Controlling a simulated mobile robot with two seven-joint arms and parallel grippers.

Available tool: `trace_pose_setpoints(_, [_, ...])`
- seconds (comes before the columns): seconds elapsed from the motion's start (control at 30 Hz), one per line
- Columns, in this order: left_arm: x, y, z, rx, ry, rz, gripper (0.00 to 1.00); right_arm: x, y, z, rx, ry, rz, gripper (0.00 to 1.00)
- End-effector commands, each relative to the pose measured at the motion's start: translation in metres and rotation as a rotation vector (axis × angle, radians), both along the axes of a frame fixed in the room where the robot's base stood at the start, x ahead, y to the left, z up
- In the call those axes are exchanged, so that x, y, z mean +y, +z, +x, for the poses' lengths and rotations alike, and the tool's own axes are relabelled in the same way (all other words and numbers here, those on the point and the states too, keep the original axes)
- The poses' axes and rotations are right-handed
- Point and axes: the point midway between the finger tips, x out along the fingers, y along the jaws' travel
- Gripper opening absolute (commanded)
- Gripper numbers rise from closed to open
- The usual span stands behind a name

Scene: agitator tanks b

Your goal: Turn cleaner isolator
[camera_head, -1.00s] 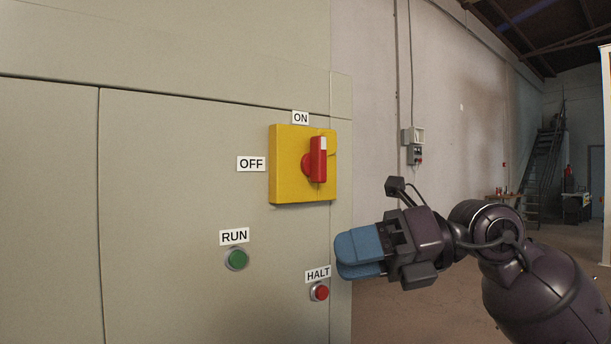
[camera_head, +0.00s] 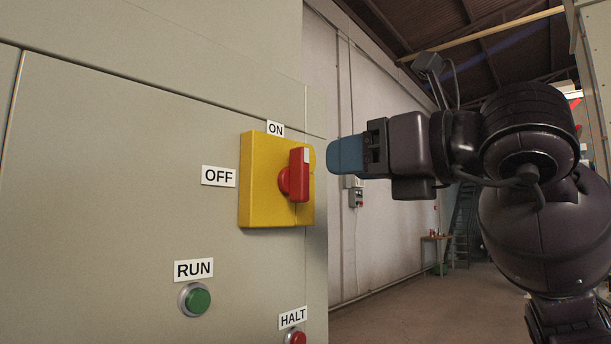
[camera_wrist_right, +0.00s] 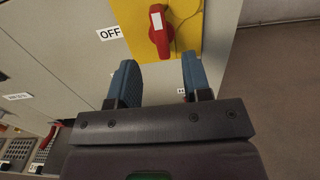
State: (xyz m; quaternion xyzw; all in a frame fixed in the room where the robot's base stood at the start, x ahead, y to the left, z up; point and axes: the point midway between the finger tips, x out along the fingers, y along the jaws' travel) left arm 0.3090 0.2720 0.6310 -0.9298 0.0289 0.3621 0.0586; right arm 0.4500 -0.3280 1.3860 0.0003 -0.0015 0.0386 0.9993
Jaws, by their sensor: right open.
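The isolator is a red rotary handle (camera_head: 300,175) on a yellow plate (camera_head: 259,190) on the beige cabinet. The handle stands upright, its white-marked end up toward the ON label (camera_head: 276,128); the OFF label (camera_head: 218,176) is at its left. My right gripper (camera_head: 338,155), with blue fingers, is just right of the handle in the head view, apart from it. In the right wrist view the fingers (camera_wrist_right: 158,82) are spread with nothing between them, and the red handle (camera_wrist_right: 160,36) lies ahead of the gap. My left gripper is not in view.
Below the isolator are a green RUN button (camera_head: 196,299) and a red HALT button (camera_head: 296,337), partly cut off. The cabinet's right edge is close to my gripper. A grey box (camera_head: 355,195) hangs on the wall behind.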

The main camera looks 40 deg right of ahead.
Motion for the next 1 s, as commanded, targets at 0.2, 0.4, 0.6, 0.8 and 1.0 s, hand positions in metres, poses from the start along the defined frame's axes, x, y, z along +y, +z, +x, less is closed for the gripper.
trace_pose_setpoints(0.2, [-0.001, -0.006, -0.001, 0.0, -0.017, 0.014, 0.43, 0.003, -0.005, 0.041, 0.012, -0.002, -0.001, 0.45])
trace_pose_setpoints(0.4, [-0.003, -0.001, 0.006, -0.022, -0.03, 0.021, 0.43, 0.005, -0.003, 0.063, 0.007, 0.0, -0.003, 0.45])
trace_pose_setpoints(0.6, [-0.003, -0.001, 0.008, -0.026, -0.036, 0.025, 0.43, 0.006, -0.001, 0.07, 0.003, 0.001, -0.001, 0.45])
trace_pose_setpoints(0.8, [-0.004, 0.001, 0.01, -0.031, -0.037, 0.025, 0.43, 0.006, -0.001, 0.07, 0.002, 0.001, -0.001, 0.45])
trace_pose_setpoints(1.0, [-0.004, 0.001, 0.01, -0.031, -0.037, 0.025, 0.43, 0.006, -0.001, 0.07, 0.002, 0.002, -0.001, 0.22])
